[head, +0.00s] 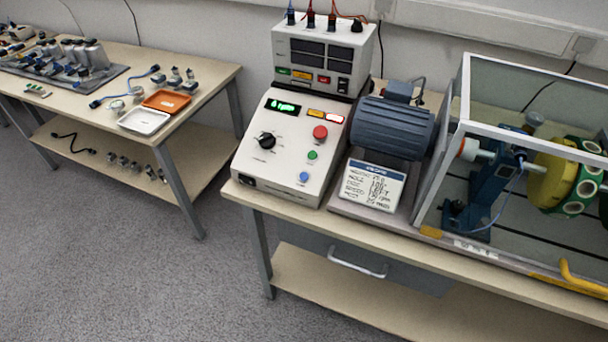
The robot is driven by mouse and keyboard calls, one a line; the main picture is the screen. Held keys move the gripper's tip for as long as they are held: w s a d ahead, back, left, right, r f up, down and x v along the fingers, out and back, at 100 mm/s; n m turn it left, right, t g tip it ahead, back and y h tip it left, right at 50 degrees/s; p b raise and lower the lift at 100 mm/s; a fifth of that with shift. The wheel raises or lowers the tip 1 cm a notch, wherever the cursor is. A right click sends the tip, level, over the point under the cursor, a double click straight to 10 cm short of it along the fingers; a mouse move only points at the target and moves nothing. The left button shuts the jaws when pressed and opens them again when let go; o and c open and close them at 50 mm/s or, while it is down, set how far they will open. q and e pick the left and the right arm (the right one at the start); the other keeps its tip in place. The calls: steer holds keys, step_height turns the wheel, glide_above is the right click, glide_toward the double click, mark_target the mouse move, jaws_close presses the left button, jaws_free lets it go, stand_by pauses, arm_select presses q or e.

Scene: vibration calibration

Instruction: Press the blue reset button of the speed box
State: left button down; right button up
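The speed box (285,150) is a light grey sloped box at the left end of the right-hand bench. Its blue button (304,177) is low on the right of the front panel. Above the blue button are a green button (312,155) and a larger red button (320,132). A black knob (267,141) is at the left of the panel. A green-lit display (283,106) is at its top, and a red lamp beside it is lit. Neither of my grippers is in the head view.
A handwritten card (372,186) and a blue-grey motor (392,126) are right of the box. A clear guard (455,150) covers a yellow wheel (552,178). Another bench (215,82) is at left, with grey floor between. Space before the box is clear.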

jaws_close()
steer(key=shift+d, duration=0.2)
stand_by(0.9)
